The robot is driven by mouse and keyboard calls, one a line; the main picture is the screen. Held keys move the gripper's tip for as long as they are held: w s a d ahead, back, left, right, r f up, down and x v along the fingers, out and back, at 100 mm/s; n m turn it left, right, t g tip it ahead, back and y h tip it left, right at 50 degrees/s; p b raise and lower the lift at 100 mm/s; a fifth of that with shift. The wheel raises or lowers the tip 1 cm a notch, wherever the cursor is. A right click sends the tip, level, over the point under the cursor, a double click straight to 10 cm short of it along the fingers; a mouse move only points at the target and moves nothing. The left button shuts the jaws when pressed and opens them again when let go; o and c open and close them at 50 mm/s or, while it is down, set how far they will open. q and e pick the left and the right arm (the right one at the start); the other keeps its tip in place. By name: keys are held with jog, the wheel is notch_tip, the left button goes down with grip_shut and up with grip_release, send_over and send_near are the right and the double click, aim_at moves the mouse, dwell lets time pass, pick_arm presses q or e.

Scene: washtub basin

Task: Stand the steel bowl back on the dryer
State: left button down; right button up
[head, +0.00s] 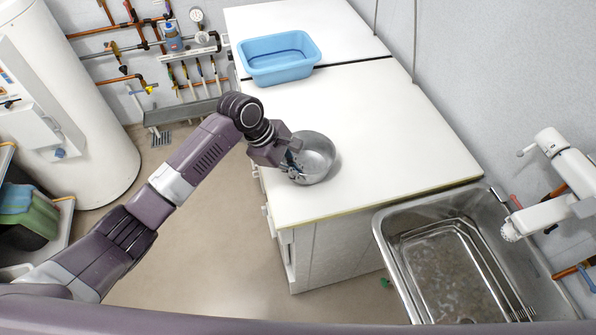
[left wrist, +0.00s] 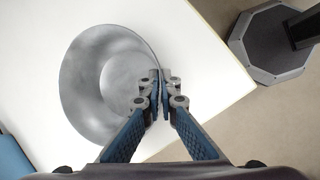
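The steel bowl (head: 316,157) is a round, grey metal bowl with its opening upward, at the left edge of the white machine top (head: 375,125). In the left wrist view the bowl (left wrist: 88,85) fills the middle left over the white surface. My left gripper (head: 292,165) is at the bowl's left rim. In the left wrist view its two blue-padded fingers (left wrist: 160,82) are close together with the rim between their tips. I cannot tell whether the bowl's base touches the top. My right gripper is not in view.
A blue plastic tub (head: 279,58) stands farther back on the white surfaces. A steel sink basin (head: 385,225) with a white tap (head: 555,165) is at the lower right. A white tank (head: 75,110) and pipes stand at the left. The white top right of the bowl is clear.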

pick_arm(q)
jog(key=c, duration=2.2)
grip_release()
jog(key=shift+o, duration=0.2)
jog(key=shift+a+r, duration=0.1)
jog(key=shift+r, duration=0.05)
jog(key=b+v, duration=0.1)
jog(key=v, duration=1)
jog(key=shift+r+b, duration=0.35)
jog(key=shift+r, duration=0.05)
